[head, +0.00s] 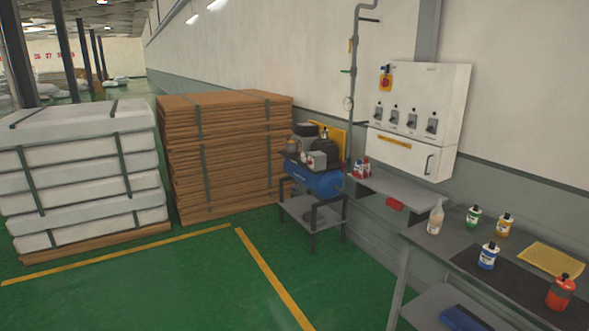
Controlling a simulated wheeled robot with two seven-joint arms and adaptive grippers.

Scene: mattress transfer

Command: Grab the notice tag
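A white control cabinet (455,105) hangs on the wall at upper right, with several dark switches on its front. A small yellow and red piece with a dark top (386,79) is at its upper left; it may be the notice tag, but it is too small to tell. A yellow-orange label strip (391,140) runs across the cabinet's lower part. Neither of my grippers shows in the head view.
A grey workbench (415,238) with several bottles stands at right. A narrow grey shelf (400,187) sits below the cabinet. A blue compressor (318,182) stands left of it. Stacked mattresses (80,150) and brown boards (225,150) are at left. Green floor (190,290) is clear.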

